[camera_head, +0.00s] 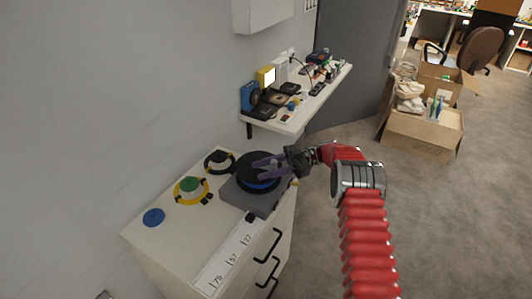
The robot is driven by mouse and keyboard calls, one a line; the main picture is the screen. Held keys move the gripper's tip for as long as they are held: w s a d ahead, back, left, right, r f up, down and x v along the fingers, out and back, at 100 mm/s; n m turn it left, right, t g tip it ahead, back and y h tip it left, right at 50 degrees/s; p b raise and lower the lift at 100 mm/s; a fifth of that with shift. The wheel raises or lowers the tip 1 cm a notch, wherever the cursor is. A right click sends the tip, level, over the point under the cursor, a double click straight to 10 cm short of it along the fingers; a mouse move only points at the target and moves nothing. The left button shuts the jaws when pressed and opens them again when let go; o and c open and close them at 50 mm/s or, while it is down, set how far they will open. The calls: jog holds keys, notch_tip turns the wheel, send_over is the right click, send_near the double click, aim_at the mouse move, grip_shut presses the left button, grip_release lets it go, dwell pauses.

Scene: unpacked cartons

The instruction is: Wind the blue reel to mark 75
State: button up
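The blue reel (262,187) is a round black-topped drum with a blue band, set on a square grey base on the white cabinet top. My gripper (259,170) reaches in from the right with its purple fingers over the reel's top. The fingers look spread apart, with nothing clearly between them. Whether they touch the reel is not clear. A white label strip (231,257) on the cabinet's front edge reads 75, 57 and 77. No pointer or scale on the reel can be made out.
A cluttered shelf (285,122) stands behind. Cartons (424,134) stand on the floor at right; nearer carpet is clear.

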jog(key=shift+r, duration=0.15)
jog(key=w+a+r+m+t, duration=0.1)
jog(key=w+r+m+t, duration=0.2)
jog(key=w+r+t, duration=0.6)
jog(key=w+r+m+t, duration=0.2)
jog(key=w+r+t, duration=0.3)
jog(key=r, duration=0.8)
jog(key=s+d+r+m+t+h, duration=0.3)
jog(key=d+r+m+t+h, duration=0.7)
jog(key=d+r, duration=0.4)
jog(key=s+d+f+m+g+h, duration=0.1)
jog(key=s+d+m+g+h, duration=0.2)
jog(key=s, duration=0.7)
jog(key=s+d+f+m+g+h, duration=0.1)
jog(key=s+d+m+h, duration=0.1)
jog(key=s+d+h, duration=0.5)
jog(key=s+a+f+m+g+y, duration=0.1)
jog(key=s+f, duration=0.6)
jog(key=s, duration=0.8)
jog(key=s+a+f+m+g+y, duration=0.1)
jog(key=s+f+g, duration=0.5)
jog(key=s, duration=0.9)
jog(key=shift+s+a+f+g+y, duration=0.35)
jog(key=shift+a+f+y, duration=0.35)
jog(key=shift+a+f, duration=0.4)
